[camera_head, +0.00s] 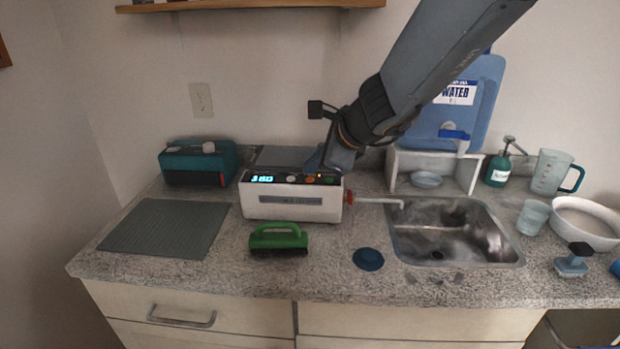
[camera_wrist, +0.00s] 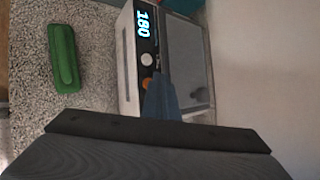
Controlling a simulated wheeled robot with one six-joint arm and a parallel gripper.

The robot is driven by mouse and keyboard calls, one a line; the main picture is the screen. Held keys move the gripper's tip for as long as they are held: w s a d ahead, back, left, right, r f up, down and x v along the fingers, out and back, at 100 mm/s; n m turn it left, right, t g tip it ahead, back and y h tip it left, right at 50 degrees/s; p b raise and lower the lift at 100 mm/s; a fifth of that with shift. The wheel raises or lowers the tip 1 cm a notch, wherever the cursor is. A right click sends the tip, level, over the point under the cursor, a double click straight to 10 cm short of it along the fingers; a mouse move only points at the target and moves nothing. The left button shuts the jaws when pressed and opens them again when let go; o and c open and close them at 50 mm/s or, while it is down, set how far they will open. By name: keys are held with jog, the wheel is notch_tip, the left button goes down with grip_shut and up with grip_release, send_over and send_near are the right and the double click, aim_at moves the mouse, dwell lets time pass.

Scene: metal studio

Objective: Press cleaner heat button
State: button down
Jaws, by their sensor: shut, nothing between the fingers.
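The cleaner (camera_head: 292,203) is a white box with a dark control strip on the counter, left of the sink. Its lit display (camera_head: 262,179) reads 180, and it also shows in the wrist view (camera_wrist: 144,24). A white round button (camera_wrist: 147,59) and an orange button (camera_wrist: 148,84) sit along the strip. My gripper (camera_head: 316,163) is shut and empty, above the right part of the strip. In the wrist view the blue fingers (camera_wrist: 160,92) reach over the strip beside the orange button. They hide part of the panel; I cannot tell whether they touch it.
A green-handled brush (camera_head: 278,236) lies in front of the cleaner. A grey mat (camera_head: 165,228) and a teal box (camera_head: 199,165) are to the left. A spout (camera_head: 375,200) runs right to the sink (camera_head: 455,250). A blue water container (camera_head: 460,105) stands behind.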

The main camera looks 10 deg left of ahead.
jog(key=shift+f, duration=0.1)
jog(key=shift+f+b, duration=0.4)
jog(key=shift+b, duration=0.15)
jog(key=shift+f, duration=0.1)
dwell(0.7)
jog(key=shift+r+p, duration=0.4)
jog(key=shift+r, duration=0.2)
notch_tip(320, 180, up, 6)
jog(key=p, duration=0.5)
jog(key=shift+p, duration=0.3)
